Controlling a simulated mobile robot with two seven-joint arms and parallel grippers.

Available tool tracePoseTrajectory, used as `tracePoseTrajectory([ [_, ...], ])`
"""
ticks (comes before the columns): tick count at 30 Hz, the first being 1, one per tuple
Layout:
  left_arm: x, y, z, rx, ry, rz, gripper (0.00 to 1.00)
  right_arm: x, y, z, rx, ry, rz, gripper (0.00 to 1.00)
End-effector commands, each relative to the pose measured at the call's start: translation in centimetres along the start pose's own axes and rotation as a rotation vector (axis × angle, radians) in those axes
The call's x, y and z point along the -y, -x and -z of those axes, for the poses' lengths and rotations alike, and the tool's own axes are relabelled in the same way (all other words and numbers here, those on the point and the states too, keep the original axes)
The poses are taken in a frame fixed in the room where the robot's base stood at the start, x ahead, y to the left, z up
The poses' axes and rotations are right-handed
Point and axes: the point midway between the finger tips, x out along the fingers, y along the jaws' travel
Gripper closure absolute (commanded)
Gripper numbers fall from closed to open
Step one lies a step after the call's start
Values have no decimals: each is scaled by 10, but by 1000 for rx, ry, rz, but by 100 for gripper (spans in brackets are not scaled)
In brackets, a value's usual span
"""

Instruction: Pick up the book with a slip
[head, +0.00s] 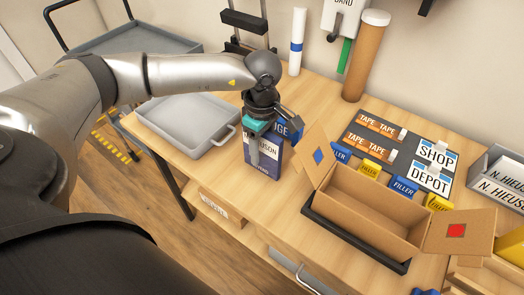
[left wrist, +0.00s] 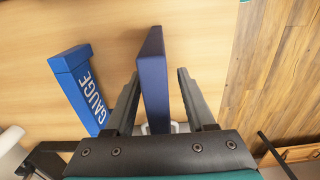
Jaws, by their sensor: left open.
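A dark blue book (head: 270,165) with pale lettering ending in "USON" stands upright near the table's front edge. It also shows in the left wrist view (left wrist: 153,75), seen from above along its narrow edge. My left gripper (head: 270,135) is open and points down over the book. In the left wrist view my gripper's fingers (left wrist: 158,80) are on either side of the book, with a gap showing on the right side. Whether the left finger touches it I cannot tell. I cannot clearly make out a slip. My right gripper is not in view.
A mat (head: 385,145) with labelled boxes lies behind.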

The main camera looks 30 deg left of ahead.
Motion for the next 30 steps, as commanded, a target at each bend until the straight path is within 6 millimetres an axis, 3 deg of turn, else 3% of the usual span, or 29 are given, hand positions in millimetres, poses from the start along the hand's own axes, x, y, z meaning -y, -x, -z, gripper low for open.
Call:
tracePoseTrajectory([
  [3,0,0,0,0,0,0,46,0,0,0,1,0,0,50],
  [18,0,1,0,0,0,0,100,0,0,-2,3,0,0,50],
  [30,0,1,0,0,1,0,100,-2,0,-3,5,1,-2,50],
])
